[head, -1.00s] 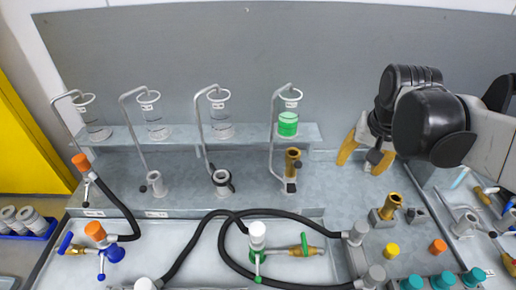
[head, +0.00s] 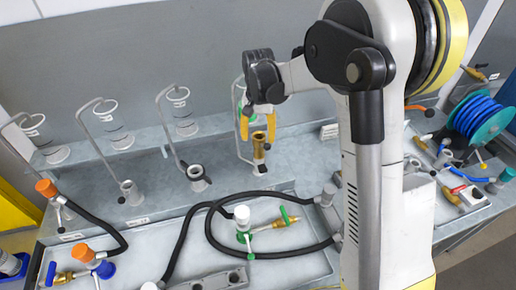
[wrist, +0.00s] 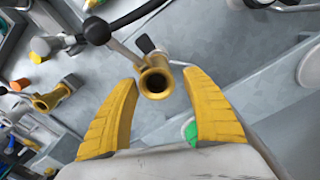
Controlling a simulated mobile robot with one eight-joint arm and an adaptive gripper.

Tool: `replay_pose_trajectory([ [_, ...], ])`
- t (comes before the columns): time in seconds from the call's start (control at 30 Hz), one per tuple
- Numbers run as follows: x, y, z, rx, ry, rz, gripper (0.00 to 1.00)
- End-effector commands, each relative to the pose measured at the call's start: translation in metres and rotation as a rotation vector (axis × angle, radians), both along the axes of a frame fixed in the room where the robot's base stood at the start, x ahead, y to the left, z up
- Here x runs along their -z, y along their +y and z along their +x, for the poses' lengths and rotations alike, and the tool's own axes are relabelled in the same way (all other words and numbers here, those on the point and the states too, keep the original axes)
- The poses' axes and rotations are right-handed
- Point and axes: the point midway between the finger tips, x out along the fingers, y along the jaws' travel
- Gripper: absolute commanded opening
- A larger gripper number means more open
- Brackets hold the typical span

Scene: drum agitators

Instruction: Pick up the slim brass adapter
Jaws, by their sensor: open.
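A slim brass adapter (head: 259,150), a tube with a flared open top, stands upright by a bent metal rod on the bench step. In the wrist view the adapter (wrist: 156,82) shows its round mouth between my yellow fingers, nearer their tips. My gripper (head: 257,123) is open just above it, one finger to each side, with no contact that I can see. A second brass piece (wrist: 48,101) lies to the left in the wrist view; my arm hides that area in the head view.
Several clear cylinders with bent rods, such as one at the left (head: 46,143), line the back ledge. A black hose (head: 183,240) runs along the front, near a brass valve (head: 275,226) with a green handle. A blue hose reel (head: 482,118) stands at the right.

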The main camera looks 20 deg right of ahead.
Motion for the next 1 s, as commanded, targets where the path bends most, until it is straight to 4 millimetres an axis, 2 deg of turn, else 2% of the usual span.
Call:
replay_pose_trajectory([
  [0.3, 0.045, -0.001, -0.006, 0.000, 0.000, 0.000, 0.57],
  [0.4, 0.051, -0.001, -0.006, 0.000, -0.001, 0.000, 0.57],
  [0.63, 0.051, -0.001, -0.006, 0.000, -0.001, 0.000, 0.55],
  [0.8, 0.051, -0.001, -0.006, -0.001, -0.001, 0.000, 0.03],
  [0.83, 0.051, -0.001, -0.006, -0.001, -0.001, 0.000, 0.00],
  [1.0, 0.051, -0.001, -0.006, -0.001, 0.000, 0.000, 0.00],
])
